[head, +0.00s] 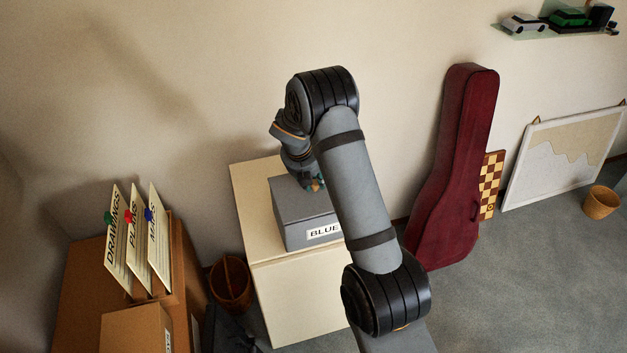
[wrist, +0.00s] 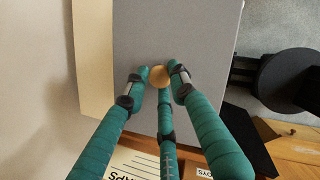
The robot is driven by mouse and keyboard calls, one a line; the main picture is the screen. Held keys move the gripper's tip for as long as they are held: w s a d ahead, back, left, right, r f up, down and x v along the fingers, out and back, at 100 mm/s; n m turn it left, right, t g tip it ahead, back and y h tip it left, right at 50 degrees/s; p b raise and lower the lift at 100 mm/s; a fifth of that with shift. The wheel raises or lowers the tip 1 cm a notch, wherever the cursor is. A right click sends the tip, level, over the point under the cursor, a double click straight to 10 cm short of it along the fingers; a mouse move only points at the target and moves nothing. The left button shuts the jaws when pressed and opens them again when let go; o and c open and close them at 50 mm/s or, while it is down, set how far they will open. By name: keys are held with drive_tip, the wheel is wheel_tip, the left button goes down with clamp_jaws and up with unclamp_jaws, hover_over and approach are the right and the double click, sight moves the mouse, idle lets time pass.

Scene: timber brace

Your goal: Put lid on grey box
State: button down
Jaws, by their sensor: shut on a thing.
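The grey box (head: 306,232) stands on a cream cabinet, with a white label on its front reading "BLUE", partly hidden by my arm. The flat grey lid (head: 290,190) lies over the box top, and I see no clear gap between them. It fills the middle of the wrist view (wrist: 190,35). A small round wooden knob (wrist: 159,76) is on the lid. My gripper (wrist: 159,83), with three teal fingers, is shut on the knob. In the head view my gripper (head: 314,186) is just above the lid, partly hidden by my arm.
The cream cabinet (head: 290,300) has a bare strip left of the box. Left stand a brown unit with upright cards (head: 133,240) and a wooden bucket (head: 230,283). A red instrument case (head: 457,170) leans on the wall at right, beside a checkered board (head: 490,183).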

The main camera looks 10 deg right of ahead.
drive_tip(key=shift+f, duration=0.35)
drive_tip(key=c, duration=1.4)
unclamp_jaws()
drive_tip(key=shift+o, duration=0.2)
drive_tip(key=shift+r, duration=0.1)
wheel_tip(320, 180, up, 7)
drive_tip(key=p, duration=0.7)
